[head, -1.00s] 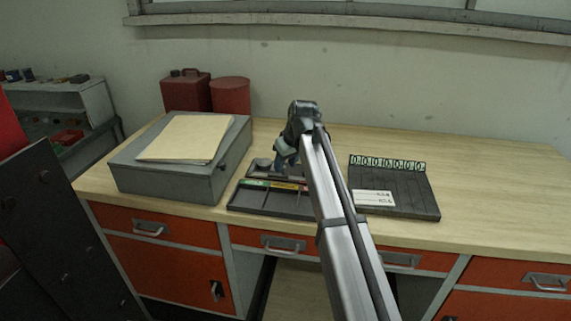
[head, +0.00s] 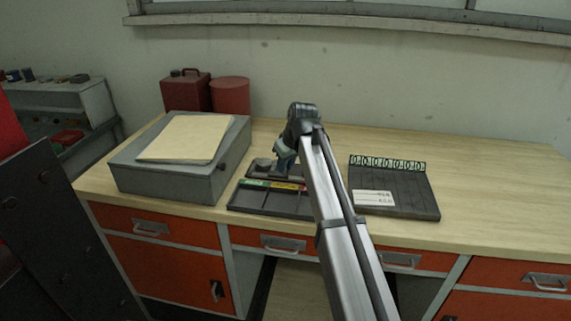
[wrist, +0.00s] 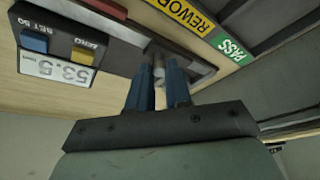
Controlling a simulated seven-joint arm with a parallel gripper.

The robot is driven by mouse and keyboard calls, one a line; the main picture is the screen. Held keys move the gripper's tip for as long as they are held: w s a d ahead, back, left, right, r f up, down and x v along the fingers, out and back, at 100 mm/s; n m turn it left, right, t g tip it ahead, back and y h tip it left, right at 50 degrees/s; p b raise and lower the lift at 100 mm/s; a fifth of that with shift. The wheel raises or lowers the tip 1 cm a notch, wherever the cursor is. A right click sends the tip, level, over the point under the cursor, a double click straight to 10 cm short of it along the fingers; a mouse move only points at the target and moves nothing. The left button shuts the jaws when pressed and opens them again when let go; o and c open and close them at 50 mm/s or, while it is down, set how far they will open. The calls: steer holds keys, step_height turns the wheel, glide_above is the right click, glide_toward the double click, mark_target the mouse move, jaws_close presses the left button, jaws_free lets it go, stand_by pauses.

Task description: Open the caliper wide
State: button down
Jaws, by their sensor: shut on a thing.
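The caliper (head: 262,165) lies on the bench behind the sorting tray, partly hidden by my gripper in the head view. In the wrist view its dark body (wrist: 112,28) shows a pale display (wrist: 57,68) whose digits look like 53.5, with a blue and a yellow button. My gripper (head: 283,157) is low over the caliper. In the wrist view its two blue fingers (wrist: 158,80) are shut on a small grey post of the caliper (wrist: 158,66). The caliper's jaw tips are not clear in either view.
The tray (head: 262,200) with PASS and REWORK labels sits in front of the caliper. A grey box (head: 180,180) with papers stands left. A dark rack (head: 410,195) with round tags and a white card lies right. The bench at far right is clear.

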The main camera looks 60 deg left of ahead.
stand_by(0.3)
steer(key=shift+w+d, duration=0.7)
steer(key=c, duration=1.1)
jaws_free()
steer(key=shift+o, duration=0.2)
steer(key=shift+r, duration=0.1)
steer(key=v, duration=1.3)
steer(key=shift+d+r, duration=0.15)
steer(key=shift+r, duration=0.1)
